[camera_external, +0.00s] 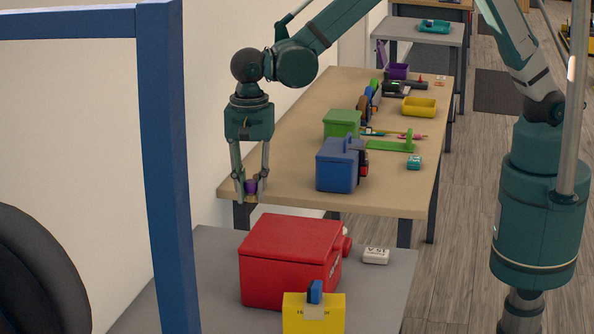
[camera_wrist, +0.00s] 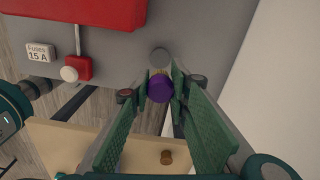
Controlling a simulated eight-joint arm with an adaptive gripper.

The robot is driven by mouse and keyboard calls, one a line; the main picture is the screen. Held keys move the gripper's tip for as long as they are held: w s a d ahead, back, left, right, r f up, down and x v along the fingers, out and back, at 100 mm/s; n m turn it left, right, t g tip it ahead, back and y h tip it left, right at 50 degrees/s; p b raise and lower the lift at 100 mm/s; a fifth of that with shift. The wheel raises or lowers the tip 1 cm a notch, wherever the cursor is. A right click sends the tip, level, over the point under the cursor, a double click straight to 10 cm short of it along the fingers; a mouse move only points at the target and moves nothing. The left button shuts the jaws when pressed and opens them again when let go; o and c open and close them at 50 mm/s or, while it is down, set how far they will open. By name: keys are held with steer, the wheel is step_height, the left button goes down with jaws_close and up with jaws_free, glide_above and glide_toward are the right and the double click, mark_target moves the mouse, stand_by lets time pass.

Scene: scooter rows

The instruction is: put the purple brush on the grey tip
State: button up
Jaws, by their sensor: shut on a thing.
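My gripper (camera_external: 251,190) points down near the left front corner of the wooden table in the external view. It is shut on the purple brush (camera_wrist: 160,89), whose round purple end shows between the fingers in the wrist view. The brush also shows as a small purple patch between the fingertips in the external view (camera_external: 251,187).
A red box (camera_external: 290,260) stands on the grey table (camera_external: 385,285), with a white fuse box (camera_external: 376,256) beside it. A blue box (camera_external: 337,168) and green box (camera_external: 341,123) stand on the wooden table (camera_external: 290,185).

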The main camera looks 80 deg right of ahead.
mark_target(252, 201)
steer(key=shift+f, duration=0.1)
steer(key=shift+f, duration=3.05)
steer(key=shift+f, duration=0.1)
steer(key=shift+f+b, duration=0.35)
steer(key=shift+f, duration=1.4)
steer(key=shift+f, duration=0.15)
steer(key=o, duration=0.8)
steer(key=shift+r, duration=0.2)
step_height(252, 201, up, 12)
steer(key=shift+f+p, duration=0.1)
steer(key=shift+p, duration=0.3)
